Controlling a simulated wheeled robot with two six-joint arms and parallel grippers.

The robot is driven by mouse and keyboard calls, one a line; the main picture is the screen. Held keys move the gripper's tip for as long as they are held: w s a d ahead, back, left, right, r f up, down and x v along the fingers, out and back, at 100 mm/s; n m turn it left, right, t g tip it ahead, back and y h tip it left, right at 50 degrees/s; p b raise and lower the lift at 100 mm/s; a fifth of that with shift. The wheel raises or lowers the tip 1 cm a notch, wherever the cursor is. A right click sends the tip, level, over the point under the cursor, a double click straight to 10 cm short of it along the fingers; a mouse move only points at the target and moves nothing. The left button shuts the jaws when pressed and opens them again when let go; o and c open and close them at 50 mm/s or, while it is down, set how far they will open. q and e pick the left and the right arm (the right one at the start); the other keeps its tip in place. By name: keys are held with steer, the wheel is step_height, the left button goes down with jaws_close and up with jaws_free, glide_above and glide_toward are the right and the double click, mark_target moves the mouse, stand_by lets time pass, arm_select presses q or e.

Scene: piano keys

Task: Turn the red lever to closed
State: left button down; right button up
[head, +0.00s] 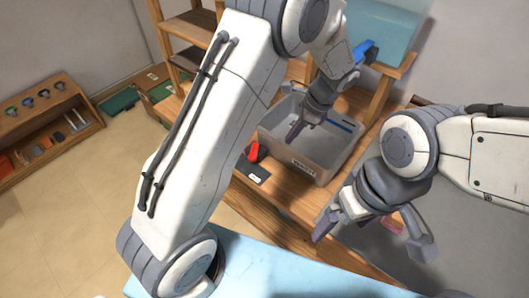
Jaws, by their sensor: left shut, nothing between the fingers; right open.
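The red lever (255,151) sits on the wooden bench on a dark plate (256,174) with a small white label. It is just left of the grey bin, and my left arm partly covers it, so its full shape and setting cannot be told. My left gripper (293,133) is shut and empty, over the left part of the bin, to the right of the lever and apart from it. My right gripper (372,240) is open and empty, in front of the bin at the lower right.
The grey bin (308,166) with a label stands on the wooden bench (283,205). A bluish tank (385,30) is behind on a wooden stand. A wooden rack (45,152) with tools stands at far left. A light blue surface (270,270) is in front. Floor at left is open.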

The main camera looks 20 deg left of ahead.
mark_target(254, 152)
arm_select(q)
steer(key=p+x, duration=0.1)
steer(key=x, duration=0.8)
steer(key=shift+s+f, duration=0.1)
steer(key=shift+f, duration=0.15)
steer(key=a, duration=0.1)
steer(key=a+p, duration=0.1)
steer(key=a, duration=0.1)
steer(key=shift+s+a+f+p, duration=0.1)
steer(key=shift+s+a+p, duration=0.05)
steer(key=shift+s+p, duration=0.15)
steer(key=shift+s+a+f, duration=0.1)
steer(key=shift+a, duration=0.3)
arm_select(e)
steer(key=shift+r, duration=1.35)
